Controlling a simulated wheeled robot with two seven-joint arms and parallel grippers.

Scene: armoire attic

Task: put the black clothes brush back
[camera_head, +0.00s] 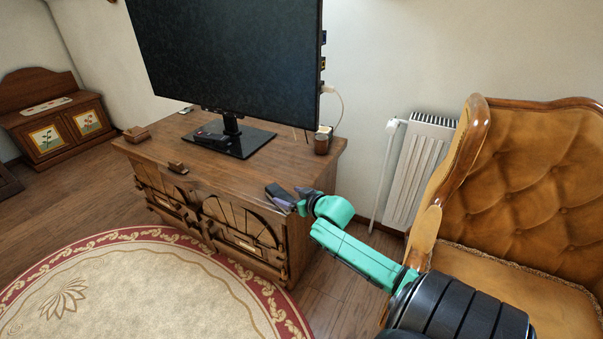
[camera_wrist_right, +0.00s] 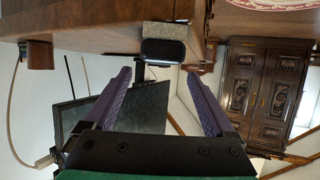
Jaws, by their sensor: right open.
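The black clothes brush (camera_head: 277,190) lies on the front right part of the wooden cabinet top (camera_head: 225,170). In the right wrist view, which looks upside down, the brush (camera_wrist_right: 163,51) shows as a rounded black body with a grey-beige textured side against the cabinet top. My right gripper (camera_head: 296,203) is at the cabinet's right front corner, close to the brush. Its two purple fingers (camera_wrist_right: 160,100) are spread apart, and the brush appears beyond and between them, not clasped. My left gripper is not in view.
A television (camera_head: 235,55) stands on the cabinet. A brown jar (camera_head: 322,143) is at the back right, and small wooden items (camera_head: 136,134) are at the left. A round rug (camera_head: 150,290) lies in front.

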